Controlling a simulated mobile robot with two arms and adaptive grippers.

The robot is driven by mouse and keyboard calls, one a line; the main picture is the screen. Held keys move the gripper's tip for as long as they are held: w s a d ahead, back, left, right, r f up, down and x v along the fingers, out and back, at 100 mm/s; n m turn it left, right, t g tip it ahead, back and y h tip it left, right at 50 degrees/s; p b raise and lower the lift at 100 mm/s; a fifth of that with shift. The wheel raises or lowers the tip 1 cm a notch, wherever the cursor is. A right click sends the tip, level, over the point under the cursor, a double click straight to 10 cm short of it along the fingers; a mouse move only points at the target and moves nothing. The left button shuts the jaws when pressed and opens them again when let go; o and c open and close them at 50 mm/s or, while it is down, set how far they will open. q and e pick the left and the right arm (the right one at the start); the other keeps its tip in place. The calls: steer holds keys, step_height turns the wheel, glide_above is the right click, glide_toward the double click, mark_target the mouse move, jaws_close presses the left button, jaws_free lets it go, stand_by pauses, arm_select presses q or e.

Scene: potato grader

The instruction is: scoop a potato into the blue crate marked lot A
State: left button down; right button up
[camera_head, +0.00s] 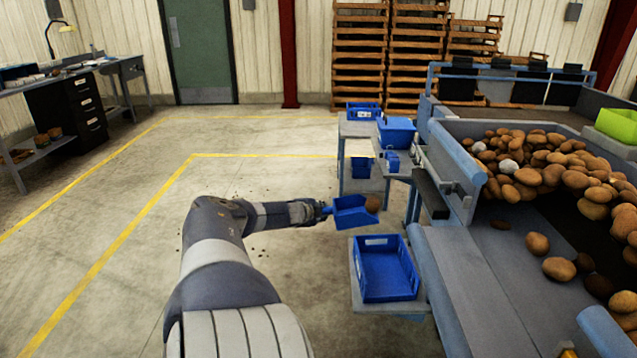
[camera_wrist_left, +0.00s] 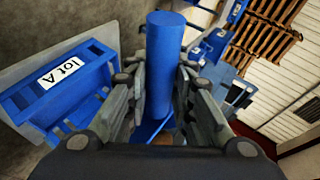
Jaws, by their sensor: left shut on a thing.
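My left gripper (camera_head: 321,211) is shut on the handle of a blue scoop (camera_head: 352,212); the round handle (camera_wrist_left: 164,50) stands between the fingers in the left wrist view. A brown potato (camera_head: 372,204) shows at the scoop's right end and looks to lie in it. The scoop is above and slightly left of the blue crate (camera_head: 385,240). The crate stands on a grey shelf, and its inside looks empty. In the left wrist view the crate (camera_wrist_left: 60,95) bears a "lot A" label (camera_wrist_left: 63,73). My right gripper is not in view.
The grader (camera_head: 465,250) with many potatoes (camera_head: 545,165) stands right of the crate. Behind the scoop, a grey stand (camera_head: 358,130) carries several blue bins (camera_head: 397,132). A green crate (camera_head: 617,125) sits at the far right.

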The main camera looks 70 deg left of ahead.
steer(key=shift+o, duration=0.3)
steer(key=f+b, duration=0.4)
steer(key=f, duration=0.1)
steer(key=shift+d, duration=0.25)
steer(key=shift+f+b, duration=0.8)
steer(key=shift+b, duration=0.15)
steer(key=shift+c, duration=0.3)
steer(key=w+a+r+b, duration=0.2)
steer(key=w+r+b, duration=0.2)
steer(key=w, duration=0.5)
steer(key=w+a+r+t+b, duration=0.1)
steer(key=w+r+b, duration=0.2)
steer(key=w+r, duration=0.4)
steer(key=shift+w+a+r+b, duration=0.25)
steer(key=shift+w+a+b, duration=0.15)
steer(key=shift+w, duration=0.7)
